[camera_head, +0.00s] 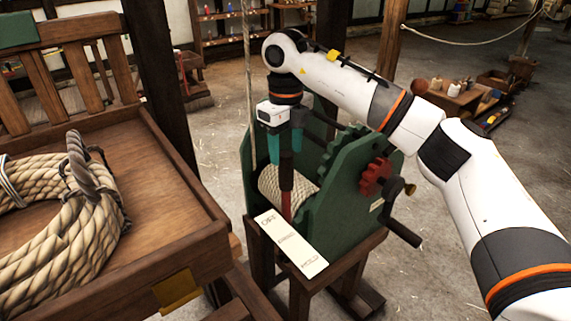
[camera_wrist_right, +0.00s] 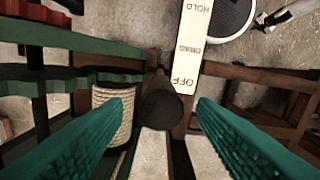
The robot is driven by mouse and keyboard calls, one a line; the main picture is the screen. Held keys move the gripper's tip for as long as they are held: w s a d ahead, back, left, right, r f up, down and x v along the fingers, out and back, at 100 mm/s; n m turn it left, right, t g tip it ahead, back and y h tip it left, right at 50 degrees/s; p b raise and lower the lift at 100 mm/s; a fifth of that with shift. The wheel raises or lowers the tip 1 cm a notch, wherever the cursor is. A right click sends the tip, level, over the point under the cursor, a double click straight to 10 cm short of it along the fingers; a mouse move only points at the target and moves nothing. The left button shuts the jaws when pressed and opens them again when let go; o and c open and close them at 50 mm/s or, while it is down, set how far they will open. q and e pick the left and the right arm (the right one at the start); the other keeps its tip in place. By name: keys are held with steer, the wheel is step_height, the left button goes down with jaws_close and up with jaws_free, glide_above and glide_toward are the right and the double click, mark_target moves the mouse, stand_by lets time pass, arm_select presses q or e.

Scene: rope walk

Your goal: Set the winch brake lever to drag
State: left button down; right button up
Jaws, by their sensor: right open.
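The winch (camera_head: 335,185) has green side plates and a rope drum, and stands on a wooden stand. Its brake lever (camera_head: 286,190) is an upright red shaft with a dark top. A pale label plate (camera_head: 290,243) reads OFF, DRAG and HOLD along its length. In the right wrist view, the lever's round dark knob (camera_wrist_right: 160,107) is beside the OFF end of the plate (camera_wrist_right: 187,75). My right gripper (camera_head: 285,157) is open above the winch, with its teal fingers on either side of the lever's top. Contact with the lever cannot be told. My left gripper is out of view.
A wooden bench (camera_head: 165,160) with coiled rope (camera_head: 65,225) stands left of the winch. A red gear (camera_head: 375,177) and a dark crank (camera_head: 403,232) stick out on the winch's right. A post (camera_head: 158,75) rises behind the bench. The floor beyond is mostly clear.

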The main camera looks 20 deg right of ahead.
mark_target(286, 166)
steer(key=shift+f, duration=2.65)
jaws_close()
